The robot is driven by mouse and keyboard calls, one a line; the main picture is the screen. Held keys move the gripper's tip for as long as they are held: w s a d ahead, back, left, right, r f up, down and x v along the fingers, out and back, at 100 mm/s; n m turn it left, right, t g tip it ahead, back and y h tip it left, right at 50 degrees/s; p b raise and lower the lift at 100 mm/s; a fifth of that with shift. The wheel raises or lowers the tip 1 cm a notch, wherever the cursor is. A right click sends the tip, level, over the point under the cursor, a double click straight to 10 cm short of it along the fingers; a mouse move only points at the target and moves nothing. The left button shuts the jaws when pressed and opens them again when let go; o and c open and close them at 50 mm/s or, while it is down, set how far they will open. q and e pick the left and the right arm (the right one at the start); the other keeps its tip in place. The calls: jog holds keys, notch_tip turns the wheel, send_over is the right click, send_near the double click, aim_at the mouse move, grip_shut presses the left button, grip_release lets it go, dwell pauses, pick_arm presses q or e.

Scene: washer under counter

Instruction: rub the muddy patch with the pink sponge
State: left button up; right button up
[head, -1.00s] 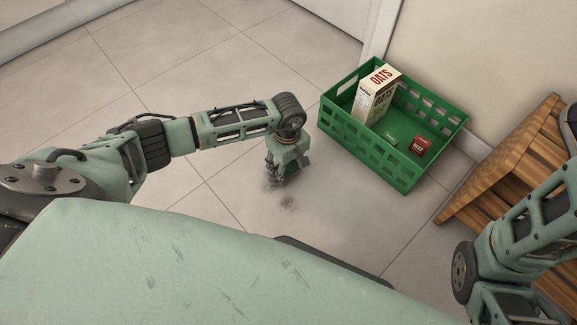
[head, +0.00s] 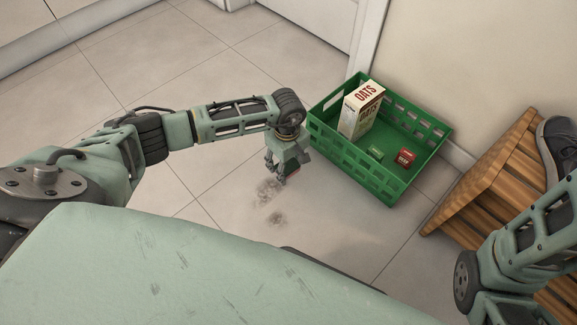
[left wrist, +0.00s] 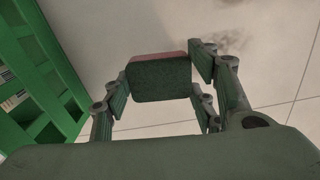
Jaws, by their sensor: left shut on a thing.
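The muddy patch (head: 268,190) is a brownish-grey smudge on the pale floor tiles, with a second smudge (head: 278,219) just below it in the head view. My left gripper (head: 281,177) points down beside the patch, at its upper right. In the left wrist view, the gripper (left wrist: 160,85) is shut on the sponge (left wrist: 160,80), which shows a dark green face and a pinkish upper edge. Part of the mud shows beyond the fingers there. I cannot tell whether the sponge touches the floor. My right gripper is out of view; only its arm shows at right.
A green crate (head: 375,178) stands close to the right of my left gripper, holding an oats box (head: 361,108), a small red box (head: 405,157) and a small green item (head: 375,151). A wooden rack (head: 490,180) with a dark shoe (head: 560,145) stands at right. Floor at left is clear.

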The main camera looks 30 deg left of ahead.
aim_at(287, 166)
pick_arm(q)
notch_tip(287, 166, up, 3)
jog(key=shift+f+p, duration=0.15)
jog(key=shift+p, duration=0.7)
jog(key=shift+r, duration=0.2)
